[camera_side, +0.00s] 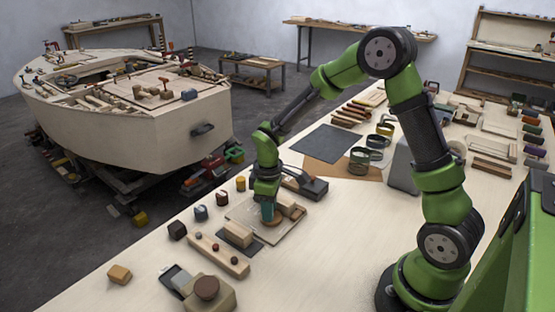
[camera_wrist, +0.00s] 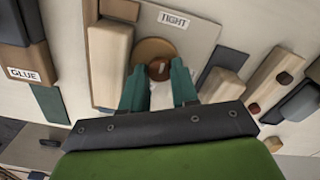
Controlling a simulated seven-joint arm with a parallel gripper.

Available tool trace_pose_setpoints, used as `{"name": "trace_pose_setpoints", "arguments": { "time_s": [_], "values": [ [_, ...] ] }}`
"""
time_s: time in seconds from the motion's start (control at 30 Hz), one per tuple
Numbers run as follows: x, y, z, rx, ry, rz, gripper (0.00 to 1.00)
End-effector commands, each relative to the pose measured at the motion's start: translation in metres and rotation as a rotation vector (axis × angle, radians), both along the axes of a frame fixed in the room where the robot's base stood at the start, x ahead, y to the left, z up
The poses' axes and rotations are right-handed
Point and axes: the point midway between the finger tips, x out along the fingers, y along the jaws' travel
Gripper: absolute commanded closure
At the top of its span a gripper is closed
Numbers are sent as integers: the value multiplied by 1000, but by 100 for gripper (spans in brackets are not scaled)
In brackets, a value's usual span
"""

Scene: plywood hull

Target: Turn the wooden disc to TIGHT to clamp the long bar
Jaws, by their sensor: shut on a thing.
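The wooden disc (camera_wrist: 153,48) lies on a pale board (camera_wrist: 200,38) in the wrist view, with a darker round knob (camera_wrist: 160,70) near its lower edge. A white TIGHT label (camera_wrist: 173,19) is above and right of it. A pale wooden bar (camera_wrist: 108,62), which looks like the long bar, lies just left of the disc. My gripper (camera_wrist: 159,72) has its teal fingers on either side of the knob, shut on the disc; exact contact is partly hidden. In the side view my gripper (camera_side: 268,212) points down at the board, largely hiding the disc.
A wooden block (camera_side: 237,233) and a bar with small knobs (camera_side: 217,254) lie near the board. A dark tool (camera_side: 305,184) is behind it. A GLUE-labelled block (camera_wrist: 27,72) is at the wrist view's left.

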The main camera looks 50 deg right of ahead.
Motion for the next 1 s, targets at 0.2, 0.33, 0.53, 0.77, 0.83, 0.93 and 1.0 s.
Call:
{"name": "trace_pose_setpoints", "arguments": {
  "time_s": [0.2,0.33,0.53,0.77,0.83,0.93,1.0],
  "values": [
    [1,0,1,-1,-3,23,100],
    [1,0,1,-1,-3,24,100],
    [1,0,1,-1,-4,23,70],
    [1,0,1,0,-2,22,45],
    [0,0,1,0,-1,22,45],
    [0,0,0,0,-1,18,45],
    [0,0,0,-1,0,0,45]
  ]
}}
